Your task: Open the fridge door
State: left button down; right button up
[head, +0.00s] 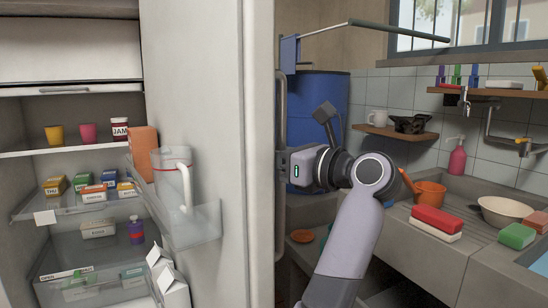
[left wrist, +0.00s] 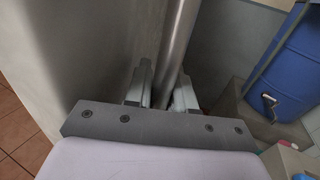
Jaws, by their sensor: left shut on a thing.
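The fridge door (head: 205,75) stands open in the head view, its inner side facing the open fridge. Its long vertical handle (head: 281,105) is on the outer side, near the door's right edge. My left gripper (head: 284,164) is at the handle, about mid-height. In the left wrist view the metal handle bar (left wrist: 180,40) runs between the two fingers of my left gripper (left wrist: 162,92), which is shut on it. The fingertips are partly hidden in the head view. My right gripper is in neither view.
Fridge shelves (head: 70,148) hold cups and small boxes. The door bin (head: 195,226) carries a pitcher (head: 172,175) and an orange box (head: 143,150). A blue barrel (head: 318,95) stands behind my arm. A sink counter (head: 470,262) with a bowl (head: 503,211) is at right.

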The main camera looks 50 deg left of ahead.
pick_arm(q)
jog(key=shift+s, duration=0.15)
jog(key=c, duration=1.1)
grip_release()
jog(key=shift+o, duration=0.2)
jog(key=d, duration=0.7)
jog(key=shift+w, duration=0.45)
